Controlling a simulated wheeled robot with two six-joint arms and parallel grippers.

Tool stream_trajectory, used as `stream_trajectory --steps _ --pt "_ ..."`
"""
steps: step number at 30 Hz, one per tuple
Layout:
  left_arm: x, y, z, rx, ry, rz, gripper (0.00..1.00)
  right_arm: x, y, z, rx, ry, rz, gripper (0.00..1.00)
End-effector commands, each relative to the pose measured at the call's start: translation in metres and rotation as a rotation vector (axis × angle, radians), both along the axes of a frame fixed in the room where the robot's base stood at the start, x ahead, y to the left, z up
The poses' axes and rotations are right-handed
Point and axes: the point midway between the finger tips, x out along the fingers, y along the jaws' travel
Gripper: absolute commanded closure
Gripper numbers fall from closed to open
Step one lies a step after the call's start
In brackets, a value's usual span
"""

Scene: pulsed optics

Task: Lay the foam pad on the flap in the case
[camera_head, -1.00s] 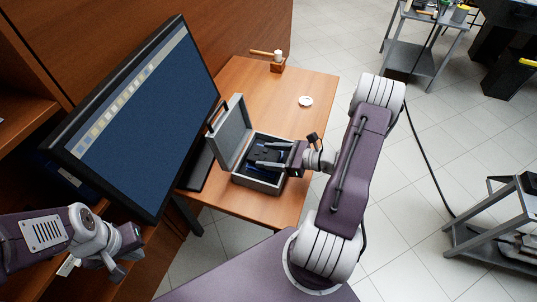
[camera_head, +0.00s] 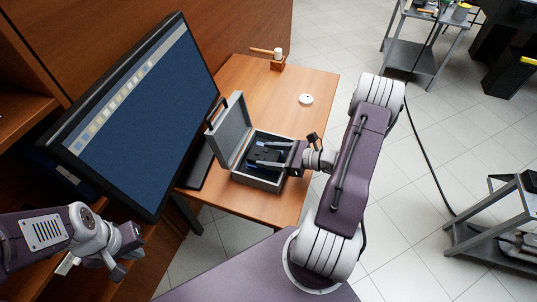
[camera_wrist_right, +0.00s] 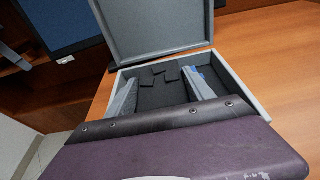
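The grey case (camera_head: 256,181) stands on the wooden table with its lid (camera_head: 232,131) raised; it also shows in the right wrist view (camera_wrist_right: 238,93). My right gripper (camera_head: 263,156) is over the case opening. In the right wrist view its two fingers (camera_wrist_right: 163,78) are spread wide. A dark foam surface (camera_wrist_right: 165,96) lies between and below them, apparently the foam pad, with several small dark pieces at its far edge. I cannot tell pad, flap and case lining apart. My left gripper (camera_head: 112,268) is at lower left, away from the case; its fingers are mostly hidden.
A large monitor (camera_head: 140,110) stands left of the case, close to the lid. A white disc (camera_head: 305,99) and a wooden block holding a mallet-like tool (camera_head: 278,64) are farther back on the table (camera_head: 262,88). The table right of the case is clear beneath my right arm.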

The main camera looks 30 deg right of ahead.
Motion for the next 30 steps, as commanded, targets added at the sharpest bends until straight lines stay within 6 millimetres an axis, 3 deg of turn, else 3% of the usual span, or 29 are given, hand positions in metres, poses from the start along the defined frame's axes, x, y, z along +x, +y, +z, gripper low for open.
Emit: stream_trajectory --steps 1,3,16,24,30 --pt "0.000 0.000 0.000 0.000 0.000 0.000 1.00 0.000 0.000 0.000 0.000 0.000 0.000 0.25" --pt "0.000 0.000 0.000 0.000 0.000 0.000 1.00 0.000 0.000 0.000 0.000 0.000 -0.001 0.14" --pt "0.000 0.000 0.002 0.000 0.000 0.000 1.00 -0.003 -0.005 0.003 -0.003 -0.003 -0.006 0.14" --pt "0.000 0.000 0.010 0.000 0.000 0.000 1.00 -0.045 -0.040 0.020 -0.003 -0.001 -0.007 0.14" --pt "0.000 0.000 0.012 0.000 0.000 0.000 1.00 -0.064 -0.055 0.027 -0.001 -0.001 -0.001 0.14"
